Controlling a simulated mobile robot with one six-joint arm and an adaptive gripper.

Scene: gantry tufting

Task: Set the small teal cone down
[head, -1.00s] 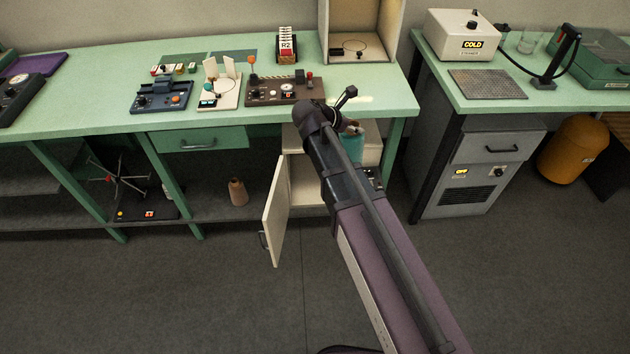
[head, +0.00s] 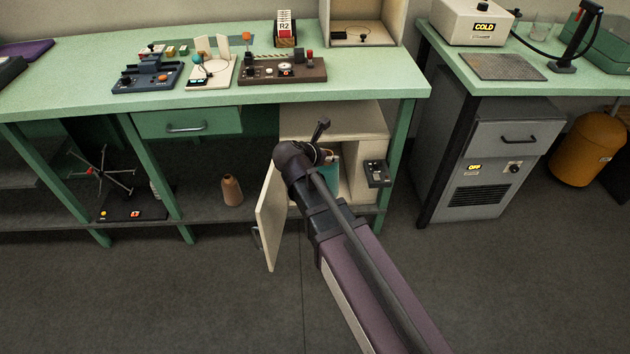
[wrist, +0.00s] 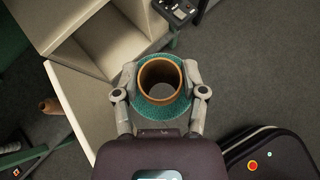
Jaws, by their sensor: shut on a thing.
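The small teal cone (wrist: 161,113) is in my gripper (wrist: 160,80), seen from above in the wrist view, with its brown inner tube open toward the camera. The two fingers press on it from left and right. In the head view only a teal sliver of the cone (head: 334,172) shows beside my wrist, in front of the open cream cabinet (head: 358,118). The rest of the cone is hidden by my arm. I cannot see anything touching the cone from below.
The cabinet's door (head: 268,220) stands open to the left of my arm. A small dark control box (head: 376,173) is at the cabinet's right side. A brown cone (head: 232,190) stands on the lower shelf. The green bench (head: 350,84) is above.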

